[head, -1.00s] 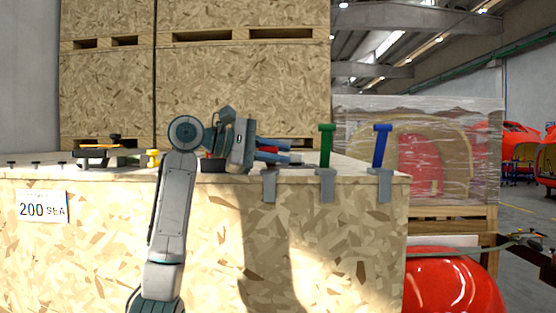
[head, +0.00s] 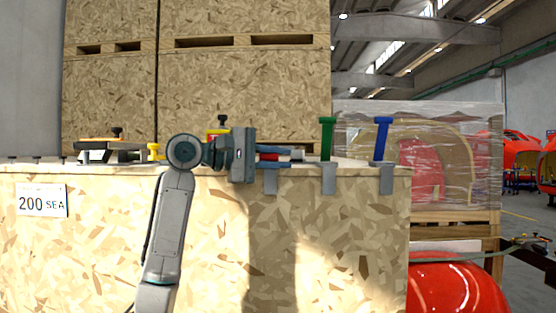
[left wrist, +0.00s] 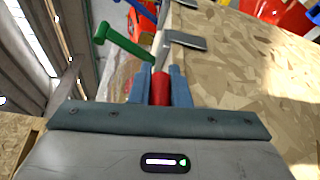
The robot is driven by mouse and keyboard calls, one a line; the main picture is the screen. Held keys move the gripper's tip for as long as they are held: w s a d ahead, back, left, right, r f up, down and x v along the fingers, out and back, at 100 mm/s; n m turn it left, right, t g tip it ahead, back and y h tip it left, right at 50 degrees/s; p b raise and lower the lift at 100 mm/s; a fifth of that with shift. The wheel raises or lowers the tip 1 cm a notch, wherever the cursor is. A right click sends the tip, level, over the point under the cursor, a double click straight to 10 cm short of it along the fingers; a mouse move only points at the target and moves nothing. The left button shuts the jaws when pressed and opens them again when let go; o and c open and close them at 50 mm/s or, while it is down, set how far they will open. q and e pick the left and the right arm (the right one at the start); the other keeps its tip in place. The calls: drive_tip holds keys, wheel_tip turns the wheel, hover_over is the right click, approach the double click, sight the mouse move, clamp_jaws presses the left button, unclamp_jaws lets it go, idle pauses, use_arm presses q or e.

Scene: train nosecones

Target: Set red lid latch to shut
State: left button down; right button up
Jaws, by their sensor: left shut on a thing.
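The red lid latch (head: 268,157) is at the crate's top front edge, above a grey bracket (head: 270,180). My left gripper (head: 283,155) is shut on it, its fingers pointing right and mostly hiding it. In the left wrist view the red handle (left wrist: 160,88) sits between the two blue-grey fingers. Whether the latch is fully down cannot be told. The green latch (head: 327,138) and blue latch (head: 381,138) stand up from their own brackets to the right. The green latch also shows in the left wrist view (left wrist: 122,42). My right gripper is not in view.
The wooden crate (head: 110,255) fills the lower left. A yellow knob (head: 155,152) and an orange-and-black fitting (head: 108,145) are on its top at left. Tall crates stand behind. A shiny red nosecone (head: 455,285) is at lower right.

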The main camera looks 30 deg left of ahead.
use_arm(q)
drive_tip(key=shift+f, duration=0.1)
drive_tip(key=c, duration=1.4)
unclamp_jaws()
drive_tip(key=shift+o, duration=0.2)
drive_tip(key=shift+s, duration=0.1)
drive_tip(key=shift+s+a, duration=0.25)
drive_tip(key=b+v, duration=0.4)
drive_tip(key=v, duration=0.5)
drive_tip(key=shift+s+a, duration=0.3)
drive_tip(key=shift+s, duration=0.1)
